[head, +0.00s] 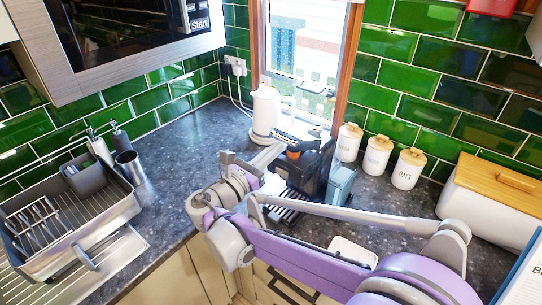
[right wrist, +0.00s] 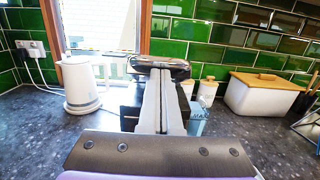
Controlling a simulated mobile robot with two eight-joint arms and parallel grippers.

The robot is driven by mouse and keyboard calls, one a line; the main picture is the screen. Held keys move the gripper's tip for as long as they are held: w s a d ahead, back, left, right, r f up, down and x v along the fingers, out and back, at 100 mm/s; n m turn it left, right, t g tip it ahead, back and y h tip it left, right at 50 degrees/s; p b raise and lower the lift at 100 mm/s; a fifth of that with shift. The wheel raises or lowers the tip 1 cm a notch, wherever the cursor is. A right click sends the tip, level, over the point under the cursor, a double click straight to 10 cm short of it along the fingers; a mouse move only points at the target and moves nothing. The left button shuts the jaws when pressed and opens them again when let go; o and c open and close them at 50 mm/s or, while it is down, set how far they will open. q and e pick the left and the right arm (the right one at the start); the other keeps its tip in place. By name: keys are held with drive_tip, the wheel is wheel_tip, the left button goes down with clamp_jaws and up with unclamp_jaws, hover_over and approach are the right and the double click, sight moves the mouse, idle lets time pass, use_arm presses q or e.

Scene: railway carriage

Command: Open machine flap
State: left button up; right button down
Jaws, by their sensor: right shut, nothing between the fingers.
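The machine (head: 308,168) is a small black coffee maker with an orange part on top and a clear bluish tank (head: 341,183) at its right side. It stands on the dark worktop below the window. My right gripper (head: 280,146) is shut and empty, with its fingers at the top of the machine. In the right wrist view the pale fingers (right wrist: 163,98) reach forward to a dark, silver-rimmed top piece (right wrist: 160,66), which looks like the flap. The fingers hide much of the machine there, and I cannot tell whether they touch the flap. My left gripper is not in view.
A white kettle (head: 266,112) stands close behind and left of the gripper. Several white canisters (head: 378,157) and a bread bin (head: 488,200) stand to the right. A dish rack (head: 60,215) is at the left. Worktop (head: 185,140) between rack and kettle is clear.

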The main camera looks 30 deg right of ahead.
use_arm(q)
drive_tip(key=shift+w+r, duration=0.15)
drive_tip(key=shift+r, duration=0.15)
use_arm(e)
drive_tip(key=shift+w+d+r, duration=0.15)
drive_tip(key=shift+d+r, duration=0.15)
drive_tip(key=shift+r, duration=0.2)
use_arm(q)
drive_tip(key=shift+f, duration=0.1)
use_arm(e)
drive_tip(key=shift+a+f, duration=0.1)
drive_tip(key=shift+a, duration=0.05)
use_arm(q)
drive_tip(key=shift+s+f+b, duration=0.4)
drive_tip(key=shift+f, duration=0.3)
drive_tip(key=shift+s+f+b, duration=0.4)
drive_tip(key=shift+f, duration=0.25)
use_arm(e)
drive_tip(key=v, duration=1)
